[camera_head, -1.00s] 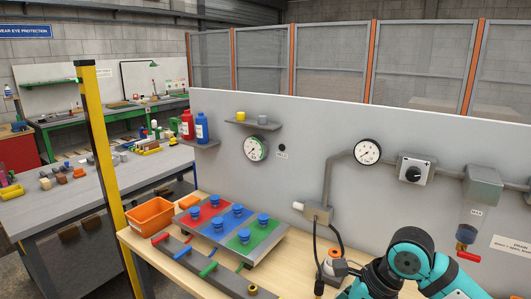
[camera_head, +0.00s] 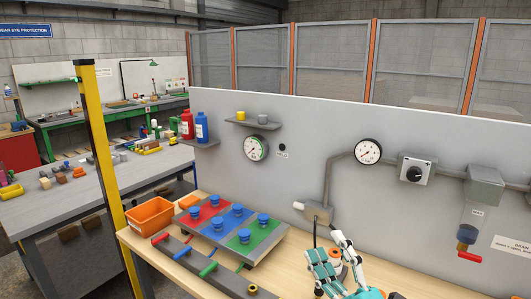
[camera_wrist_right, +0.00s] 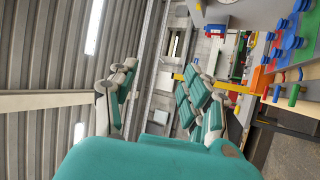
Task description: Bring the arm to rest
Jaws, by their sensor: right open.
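My right gripper (camera_head: 327,250) is at the bottom of the head view, right of centre, with its teal and white fingers pointing up. It is open, with a gap between the fingers and nothing held. My left gripper is not in view.
Left of the gripper, a red, blue and green board (camera_head: 213,228) with blue knobs lies on the wooden bench (camera_head: 176,273). An orange bin (camera_head: 152,214) and a yellow post (camera_head: 100,150) stand further left. A grey panel (camera_head: 300,140) with gauges rises behind.

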